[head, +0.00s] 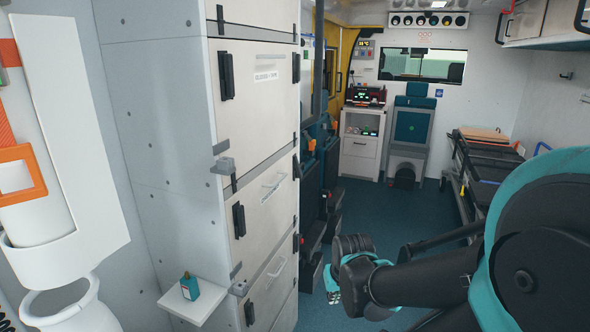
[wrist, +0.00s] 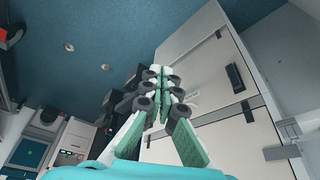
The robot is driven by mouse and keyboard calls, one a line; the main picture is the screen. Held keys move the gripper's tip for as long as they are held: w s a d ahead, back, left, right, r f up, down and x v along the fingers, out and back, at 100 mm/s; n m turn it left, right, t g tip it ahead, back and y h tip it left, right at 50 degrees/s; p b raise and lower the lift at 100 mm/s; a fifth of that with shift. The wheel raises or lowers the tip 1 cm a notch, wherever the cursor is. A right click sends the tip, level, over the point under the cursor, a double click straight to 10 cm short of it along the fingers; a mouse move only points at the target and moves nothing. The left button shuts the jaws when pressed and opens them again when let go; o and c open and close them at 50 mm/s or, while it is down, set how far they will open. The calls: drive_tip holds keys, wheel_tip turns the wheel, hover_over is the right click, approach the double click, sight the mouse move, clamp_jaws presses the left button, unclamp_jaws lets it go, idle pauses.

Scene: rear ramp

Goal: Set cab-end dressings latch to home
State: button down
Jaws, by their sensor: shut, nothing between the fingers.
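The tall pale cabinet (head: 258,130) stands left of centre in the head view. Its middle front carries a label too small to read surely, perhaps the dressings one. A dark latch (head: 296,165) sits at that front's far, cab-end edge, seen edge-on, so its setting is unclear. Another dark latch (head: 239,220) stands upright at its near edge. My gripper (head: 333,296) is low in the aisle, right of the cabinet and apart from it. In the wrist view my gripper (wrist: 160,78) is shut and empty, with the cabinet front (wrist: 205,65) beyond and to the right.
A small shelf (head: 196,307) with a teal bottle (head: 189,286) juts out at the cabinet's near side. Dark seats (head: 312,225) line the aisle beyond the cabinet. A stretcher (head: 482,150) stands at the right.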

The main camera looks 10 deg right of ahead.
drive_tip(key=w+a+r+m+t+y, duration=0.25)
drive_tip(key=w+r, duration=0.25)
drive_tip(key=w, duration=0.5)
drive_tip(key=w+a+r+m+t+y, duration=0.1)
drive_tip(key=w+r+m+t+y, duration=0.3)
drive_tip(key=w, duration=0.6)
drive_tip(key=w+d+r+m+t+h, duration=0.1)
drive_tip(key=w+d+r+m+t, duration=0.1)
drive_tip(key=w+r, duration=0.3)
drive_tip(key=w+d+r+m+t+h, duration=0.2)
drive_tip(key=w+d+r+m, duration=0.2)
drive_tip(key=w, duration=0.6)
drive_tip(key=shift+d+r, duration=0.35)
drive_tip(key=shift+d, duration=0.35)
drive_tip(key=shift+s+t, duration=0.1)
drive_tip(key=shift+t, duration=0.15)
